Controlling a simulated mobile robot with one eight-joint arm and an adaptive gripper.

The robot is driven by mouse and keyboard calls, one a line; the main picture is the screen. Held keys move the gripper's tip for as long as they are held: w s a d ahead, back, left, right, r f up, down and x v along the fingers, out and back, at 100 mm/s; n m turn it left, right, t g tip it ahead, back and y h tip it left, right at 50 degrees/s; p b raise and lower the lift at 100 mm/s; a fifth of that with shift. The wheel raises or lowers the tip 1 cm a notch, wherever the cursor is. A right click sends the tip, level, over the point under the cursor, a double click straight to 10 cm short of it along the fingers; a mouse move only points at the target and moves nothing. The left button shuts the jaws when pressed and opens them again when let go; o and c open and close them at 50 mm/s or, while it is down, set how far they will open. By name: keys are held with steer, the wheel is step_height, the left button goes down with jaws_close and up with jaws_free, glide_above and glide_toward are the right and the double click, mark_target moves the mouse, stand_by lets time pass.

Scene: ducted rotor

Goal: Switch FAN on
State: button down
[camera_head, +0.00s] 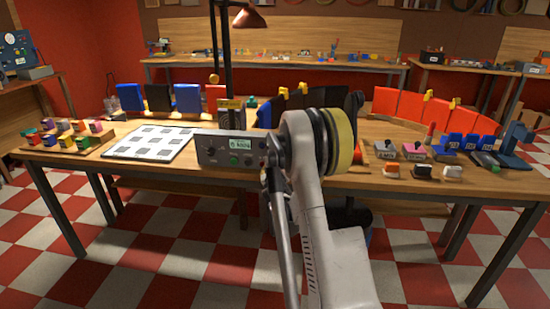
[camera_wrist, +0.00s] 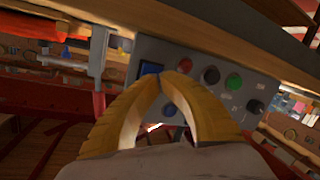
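A grey control box (camera_head: 228,148) with a green-and-white label stands at the front edge of the table, left of my arm. I cannot read which control is marked FAN. My gripper (camera_wrist: 164,76) has yellow curved fingers with their tips together, and nothing shows between them. The tips overlap the panel beside the blue switch; contact cannot be told. My arm hides the gripper in the head view.
A white board with dark squares (camera_head: 152,143) lies left of the box. Small coloured blocks (camera_head: 70,132) stand at far left. Several small labelled switch boxes (camera_head: 423,172) sit right of my arm. A lamp post (camera_head: 226,60) rises behind the box.

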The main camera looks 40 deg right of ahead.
steer(key=shift+w+d+r, duration=0.25)
steer(key=shift+w+d, duration=0.1)
steer(key=shift+d, duration=0.15)
stand_by(0.8)
steer(key=shift+s+a+f+b, duration=0.35)
steer(key=shift+s+a, duration=0.15)
steer(key=shift+a, duration=0.15)
stand_by(0.3)
steer(key=shift+s+a+f, duration=0.55)
steer(key=shift+s+a, duration=0.2)
steer(key=shift+a, duration=0.1)
steer(key=shift+s+a+f, duration=0.5)
steer(key=shift+s+a, duration=0.25)
steer(key=shift+a, duration=0.1)
